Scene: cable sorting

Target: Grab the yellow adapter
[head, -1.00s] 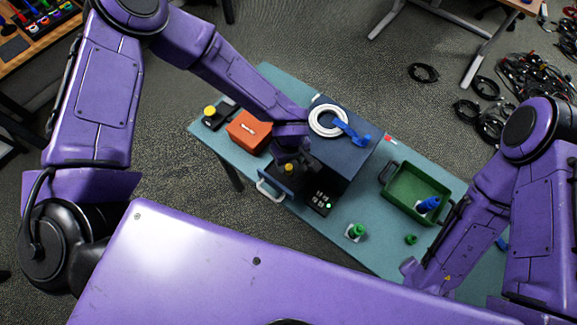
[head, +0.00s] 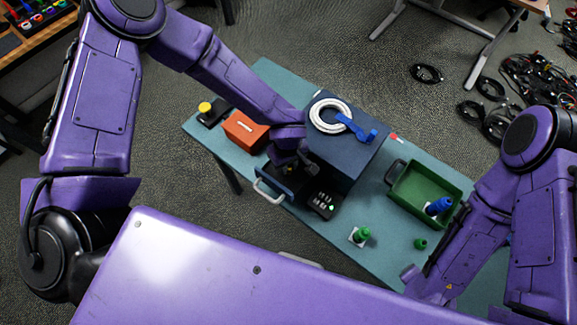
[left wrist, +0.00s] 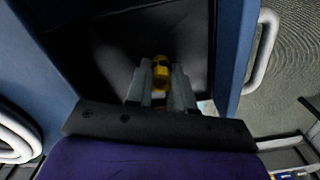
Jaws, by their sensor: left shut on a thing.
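My left gripper (head: 298,170) reaches down into the open blue drawer (head: 270,178) at the front of the dark blue cabinet (head: 350,150). In the left wrist view the left gripper (left wrist: 161,85) is shut on the yellow adapter (left wrist: 161,72), which shows between its fingertips over the dark drawer floor. In the head view the wrist and fingers mostly hide the adapter. My right arm (head: 480,225) comes in at the right, and its gripper is out of sight.
A white cable coil (head: 330,115) and a blue piece (head: 358,128) lie on the cabinet. An orange box (head: 245,130) and a yellow-topped black block (head: 207,110) stand to its left. A green crate (head: 428,192) holding a blue piece and green pieces (head: 362,235) are at right.

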